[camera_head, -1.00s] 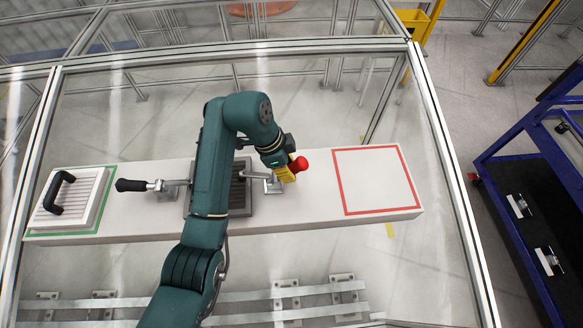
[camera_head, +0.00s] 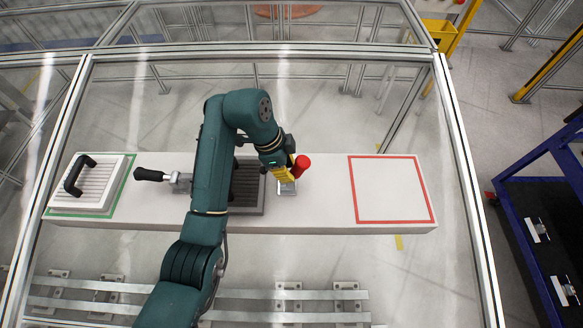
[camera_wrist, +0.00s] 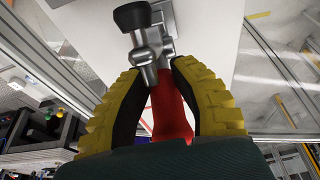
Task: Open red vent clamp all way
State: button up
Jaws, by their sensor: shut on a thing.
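The red vent clamp's red handle (camera_head: 302,165) shows beside my gripper (camera_head: 287,174), at the right end of the dark vent on the white bench. Its metal base (camera_head: 287,187) is fixed just below. In the wrist view my gripper (camera_wrist: 167,100), with yellow ribbed fingers, is shut on the red handle (camera_wrist: 173,115). The clamp's metal linkage (camera_wrist: 150,50) and its black tip (camera_wrist: 132,15) stand beyond the fingers. The dark ribbed vent (camera_head: 247,188) is partly hidden by my arm. The clamp bar is not visible over the vent's right part.
A black-handled clamp (camera_head: 150,175) stands left of the vent. A light ribbed cover (camera_head: 88,183) with a black handle lies in a green outline at the left. A red-outlined area (camera_head: 389,190) at the right is empty. Framed clear panels surround the bench.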

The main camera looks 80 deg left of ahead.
jog(key=o, duration=1)
jog(key=shift+f, duration=0.15)
jog(key=shift+r, duration=4.6)
